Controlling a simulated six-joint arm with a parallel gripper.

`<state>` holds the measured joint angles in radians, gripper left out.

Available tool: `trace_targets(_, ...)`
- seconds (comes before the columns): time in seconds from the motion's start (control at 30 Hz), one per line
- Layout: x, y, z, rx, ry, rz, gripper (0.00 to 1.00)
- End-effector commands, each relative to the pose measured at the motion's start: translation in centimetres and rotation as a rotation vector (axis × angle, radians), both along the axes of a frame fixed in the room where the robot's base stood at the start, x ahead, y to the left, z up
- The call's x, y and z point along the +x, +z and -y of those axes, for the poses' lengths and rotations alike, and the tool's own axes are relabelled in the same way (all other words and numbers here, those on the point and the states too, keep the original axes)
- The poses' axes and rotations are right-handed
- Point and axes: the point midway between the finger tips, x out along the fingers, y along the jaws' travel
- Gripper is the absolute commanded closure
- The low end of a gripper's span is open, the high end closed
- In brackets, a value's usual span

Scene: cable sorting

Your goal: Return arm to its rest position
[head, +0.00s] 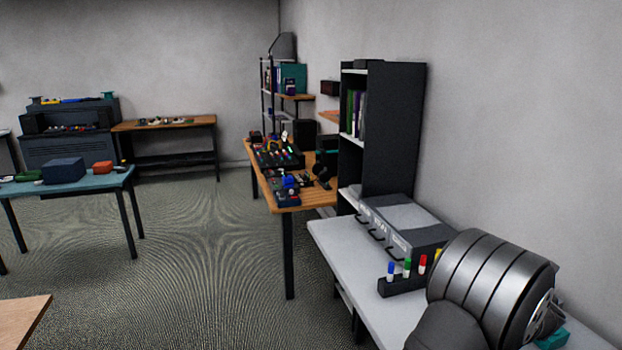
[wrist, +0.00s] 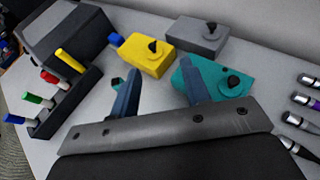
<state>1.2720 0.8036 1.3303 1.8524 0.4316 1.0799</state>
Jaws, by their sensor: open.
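My gripper (wrist: 161,72) shows in the wrist view with its two blue-grey fingers spread apart and nothing between them. It is above the light grey worktop (wrist: 140,100). A yellow box with a black knob (wrist: 140,60) lies beyond the fingertips. A teal box with a black knob (wrist: 232,108) lies behind and beside the right finger, which hides part of it. In the head view, my arm's metallic link fills the lower right over the grey table (head: 345,248); the gripper itself is out of that view.
A grey box with a knob (wrist: 205,35) sits behind the yellow one. A dark rack of colored markers (wrist: 72,98) stands at left beside a drawer unit (head: 408,217). Several silver connectors (wrist: 300,122) line the right. A dark shelf (head: 395,130) and wall bound the table.

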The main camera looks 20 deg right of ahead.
Motion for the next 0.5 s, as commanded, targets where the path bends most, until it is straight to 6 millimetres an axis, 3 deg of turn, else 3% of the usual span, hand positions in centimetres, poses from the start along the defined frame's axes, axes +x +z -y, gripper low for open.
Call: trace_targets(0.5, -10.5, 0.0, 1.1, 0.005, -0.122, 0.000, 0.57)
